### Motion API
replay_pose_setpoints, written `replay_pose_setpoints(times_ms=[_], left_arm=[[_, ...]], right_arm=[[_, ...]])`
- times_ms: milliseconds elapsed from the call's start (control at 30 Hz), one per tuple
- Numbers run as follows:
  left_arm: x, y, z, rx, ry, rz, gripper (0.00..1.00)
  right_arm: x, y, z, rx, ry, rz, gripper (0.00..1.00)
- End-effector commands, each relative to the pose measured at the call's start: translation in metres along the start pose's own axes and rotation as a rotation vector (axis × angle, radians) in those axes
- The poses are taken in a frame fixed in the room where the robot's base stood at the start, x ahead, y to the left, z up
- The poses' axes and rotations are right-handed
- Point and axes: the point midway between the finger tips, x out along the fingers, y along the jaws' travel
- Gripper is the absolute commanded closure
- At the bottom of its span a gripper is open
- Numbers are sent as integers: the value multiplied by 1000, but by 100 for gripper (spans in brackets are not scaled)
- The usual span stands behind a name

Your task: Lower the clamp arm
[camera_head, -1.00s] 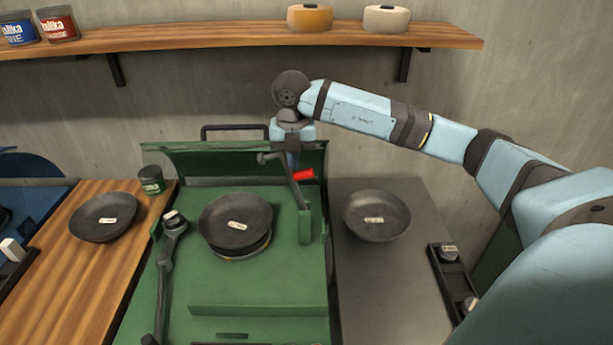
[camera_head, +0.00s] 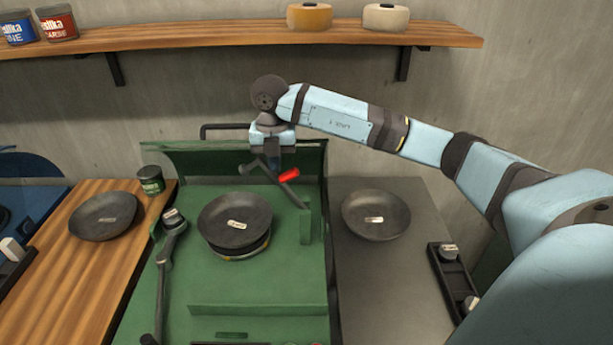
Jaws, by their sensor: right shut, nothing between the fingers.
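The clamp arm (camera_head: 283,189) is a dark grey lever on a green upright post at the right side of the green machine (camera_head: 250,305). It tilts up and to the left from its pivot, with its free end above the right part of a dark bowl (camera_head: 234,212). A red handle (camera_head: 289,175) sticks out beside it. The bowl sits on a round stand on the machine. My right gripper (camera_head: 273,163) points down at the clamp arm's upper part, shut and empty; its tips are partly hidden, and I cannot tell if they touch. My left gripper is not in view.
Another dark bowl (camera_head: 105,216) lies on the wooden top at left, and one (camera_head: 376,214) on the grey top at right. A second lever (camera_head: 167,265) stands at the machine's left. A shelf (camera_head: 240,36) runs above.

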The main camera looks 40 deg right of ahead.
Motion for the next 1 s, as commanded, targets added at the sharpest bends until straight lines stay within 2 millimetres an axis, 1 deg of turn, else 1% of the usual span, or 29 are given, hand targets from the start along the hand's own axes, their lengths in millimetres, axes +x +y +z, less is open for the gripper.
replay_pose_setpoints(times_ms=[33, 200, 467, 800, 1000], left_arm=[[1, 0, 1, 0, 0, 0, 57], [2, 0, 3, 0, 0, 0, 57], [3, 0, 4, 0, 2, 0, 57], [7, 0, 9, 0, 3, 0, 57], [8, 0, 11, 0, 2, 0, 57]], right_arm=[[2, 5, -1, -2, 0, 3, 100], [6, 14, 0, -1, 0, 2, 100], [10, 20, -1, -2, 0, 2, 100], [23, 38, 0, -1, 0, 1, 100], [26, 41, 0, 0, 0, 1, 100]])
